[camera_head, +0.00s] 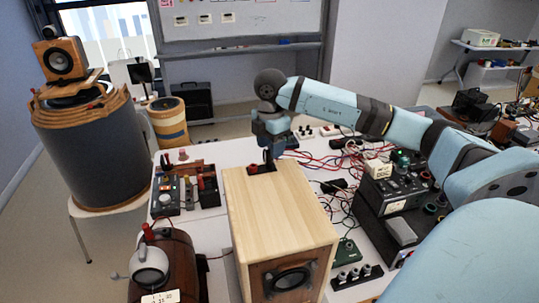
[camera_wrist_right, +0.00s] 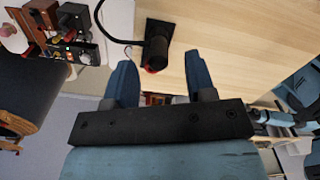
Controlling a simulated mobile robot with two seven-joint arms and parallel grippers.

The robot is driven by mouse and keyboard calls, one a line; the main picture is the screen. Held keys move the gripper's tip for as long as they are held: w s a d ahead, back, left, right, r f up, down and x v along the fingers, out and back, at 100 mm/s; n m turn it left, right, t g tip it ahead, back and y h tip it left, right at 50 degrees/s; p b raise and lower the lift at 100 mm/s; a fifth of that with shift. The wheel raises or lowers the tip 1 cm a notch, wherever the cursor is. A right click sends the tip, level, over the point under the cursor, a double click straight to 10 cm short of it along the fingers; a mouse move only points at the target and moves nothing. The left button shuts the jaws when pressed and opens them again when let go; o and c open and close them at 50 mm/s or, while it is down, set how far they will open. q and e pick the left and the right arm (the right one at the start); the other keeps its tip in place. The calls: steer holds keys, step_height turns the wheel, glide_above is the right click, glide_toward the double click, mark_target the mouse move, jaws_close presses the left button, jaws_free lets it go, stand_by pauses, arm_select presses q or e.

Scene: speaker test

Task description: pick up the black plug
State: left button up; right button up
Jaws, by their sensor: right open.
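The black plug (camera_wrist_right: 157,50) stands at a black terminal plate (camera_wrist_right: 163,30) on the wooden speaker box (camera_head: 290,210), with a black cable leaving it to the left in the wrist view. A red part (camera_wrist_right: 150,70) shows beside the plug. My right gripper (camera_head: 268,150) points down over the back of the box top, close to the black plate. In the wrist view its two blue fingers (camera_wrist_right: 160,64) are apart, with the plug seen in the gap between their tips; no contact shows. In the head view the plug is hard to tell from the dark gripper parts. My left gripper is not in view.
A control box with knobs (camera_head: 185,190) stands left of the speaker box. A brown barrel-shaped device (camera_head: 165,265) is in front of it. A large grey cylinder (camera_head: 90,150) stands at left.

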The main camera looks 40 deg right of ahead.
steer(key=shift+w+f+p, duration=0.1)
steer(key=shift+f+p, duration=0.35)
steer(key=shift+f, duration=1.5)
steer(key=shift+a, duration=0.1)
jaws_close()
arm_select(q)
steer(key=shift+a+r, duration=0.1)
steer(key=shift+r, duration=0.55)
arm_select(e)
steer(key=shift+r, duration=0.15)
steer(key=shift+w+r, duration=0.1)
steer(key=shift+r, duration=0.45)
step_height(320, 180, up, 12)
steer(key=r+b, duration=0.1)
steer(key=b, duration=0.2)
step_height(320, 180, up, 6)
steer(key=p, duration=0.2)
glide_above(269, 151)
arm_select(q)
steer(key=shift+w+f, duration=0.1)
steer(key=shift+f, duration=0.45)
arm_select(e)
steer(key=shift+f, duration=0.15)
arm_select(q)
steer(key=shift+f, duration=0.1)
